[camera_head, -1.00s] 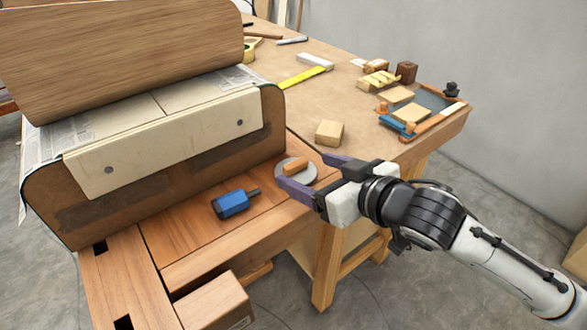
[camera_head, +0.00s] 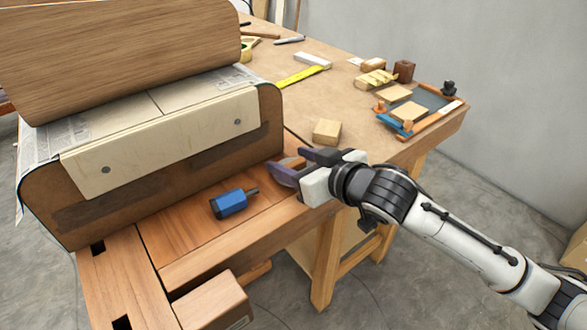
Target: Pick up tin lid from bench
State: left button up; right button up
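The tin lid (camera_head: 291,162) is a grey disc with an orange-brown piece on top. It lies on the wooden bench (camera_head: 180,240) at the right end of the curved form, and my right gripper hides most of it. My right gripper (camera_head: 286,165) reaches in from the right, low over the lid, with one purple finger on the near side and a dark finger on the far side. The fingers look apart, with part of the lid showing between them. Whether they touch it is hidden. My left gripper is out of view.
A blue cylindrical tool (camera_head: 230,203) lies left of the lid. The curved form with pale boards (camera_head: 165,140) stands behind it. A wooden block (camera_head: 327,132) sits just beyond my gripper. A tray (camera_head: 432,122) with small blocks is at the far right.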

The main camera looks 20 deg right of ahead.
jog(key=shift+f, duration=0.2)
jog(key=c, duration=0.7)
jog(key=shift+o, duration=0.2)
jog(key=shift+r, duration=0.1)
